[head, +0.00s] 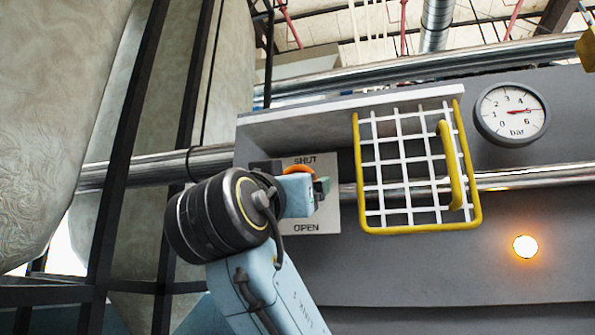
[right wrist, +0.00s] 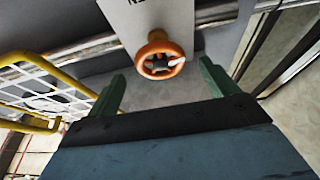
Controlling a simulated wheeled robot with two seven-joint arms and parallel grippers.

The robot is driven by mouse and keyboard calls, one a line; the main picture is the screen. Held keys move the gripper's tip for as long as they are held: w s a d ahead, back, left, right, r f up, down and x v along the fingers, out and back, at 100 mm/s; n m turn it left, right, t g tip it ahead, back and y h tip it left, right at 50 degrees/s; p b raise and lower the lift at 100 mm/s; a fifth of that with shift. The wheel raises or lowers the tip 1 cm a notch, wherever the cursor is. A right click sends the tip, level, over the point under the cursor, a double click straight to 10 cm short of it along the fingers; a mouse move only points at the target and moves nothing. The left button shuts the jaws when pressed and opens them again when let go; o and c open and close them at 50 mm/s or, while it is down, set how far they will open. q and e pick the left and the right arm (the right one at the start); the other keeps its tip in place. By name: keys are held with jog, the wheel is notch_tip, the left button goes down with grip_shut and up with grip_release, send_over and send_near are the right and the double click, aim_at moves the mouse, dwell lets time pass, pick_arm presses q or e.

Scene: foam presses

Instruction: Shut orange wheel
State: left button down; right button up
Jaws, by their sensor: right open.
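The orange wheel (right wrist: 160,56) sits on a pale plate (right wrist: 150,15) in the right wrist view, with a dark hub and a white mark at its right side. In the head view only the top of the orange wheel (head: 299,169) shows, below the word SHUT; my right gripper hides the rest. OPEN is printed lower on the plate (head: 325,222). My right gripper (right wrist: 162,73) is open, its green fingers on either side of the wheel in the picture and apart from it. In the head view it (head: 322,187) covers the plate's middle. My left gripper is out of view.
A yellow-framed white grid guard (head: 412,228) with a handle stands right of the plate, close to my right gripper. A pressure gauge (head: 511,113) and a lit orange lamp (head: 525,246) are farther right. Steel pipes (head: 520,178) run across the grey panel. Dark posts stand at the left.

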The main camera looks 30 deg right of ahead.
jog(key=p+x, duration=0.1)
jog(key=x, duration=0.4)
jog(key=shift+w+p, duration=0.1)
jog(key=shift+p, duration=0.25)
jog(key=c, duration=1)
